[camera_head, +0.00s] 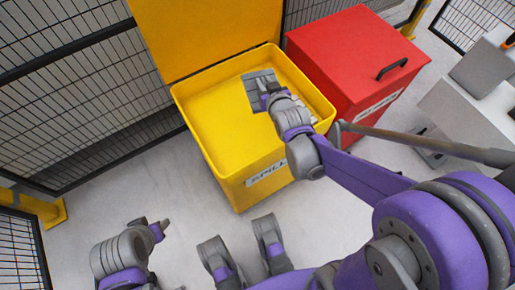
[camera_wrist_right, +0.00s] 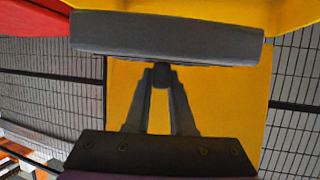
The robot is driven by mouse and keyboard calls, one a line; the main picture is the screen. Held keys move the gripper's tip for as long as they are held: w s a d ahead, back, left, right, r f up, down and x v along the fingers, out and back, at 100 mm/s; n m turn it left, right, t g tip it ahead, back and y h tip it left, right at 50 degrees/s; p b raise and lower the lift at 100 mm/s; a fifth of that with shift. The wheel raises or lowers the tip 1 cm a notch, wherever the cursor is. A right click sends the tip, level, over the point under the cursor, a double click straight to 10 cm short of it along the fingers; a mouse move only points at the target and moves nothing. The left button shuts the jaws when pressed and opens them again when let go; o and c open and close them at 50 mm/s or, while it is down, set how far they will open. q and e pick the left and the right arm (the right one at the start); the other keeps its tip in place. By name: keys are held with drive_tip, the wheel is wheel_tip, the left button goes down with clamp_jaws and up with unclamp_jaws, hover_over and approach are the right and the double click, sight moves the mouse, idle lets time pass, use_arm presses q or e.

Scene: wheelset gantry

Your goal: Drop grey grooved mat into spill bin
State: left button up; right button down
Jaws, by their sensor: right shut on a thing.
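The grey grooved mat (camera_head: 258,88) is over the open yellow spill bin (camera_head: 212,120), inside its rim outline as seen from my head. My right gripper (camera_head: 269,98) is shut on the mat's near edge. In the right wrist view the mat (camera_wrist_right: 165,37) is a dark grey slab across the top, and my right gripper (camera_wrist_right: 161,76) has its fingers together at its edge. The mat's height above the bin floor is hard to judge. My left gripper (camera_head: 157,231) is low at the bottom left, away from the bin; its jaws are unclear.
The bin's yellow lid (camera_head: 205,30) stands open behind it. A closed red bin (camera_head: 350,60) with a black handle stands close on its right. Black mesh fencing (camera_head: 70,90) runs behind and left. Grey floor (camera_head: 130,185) is clear in front and left of the bin.

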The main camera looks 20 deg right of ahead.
wheel_tip(320, 180, down, 3)
drive_tip(key=shift+f+b, duration=0.15)
drive_tip(key=shift+b, duration=0.85)
drive_tip(key=c, duration=0.7)
unclamp_jaws()
drive_tip(key=shift+s, duration=0.1)
drive_tip(key=p+v, duration=0.3)
drive_tip(key=v, duration=0.7)
drive_tip(key=shift+s+p, duration=0.25)
drive_tip(key=shift+p, duration=0.05)
drive_tip(key=shift+a, duration=0.1)
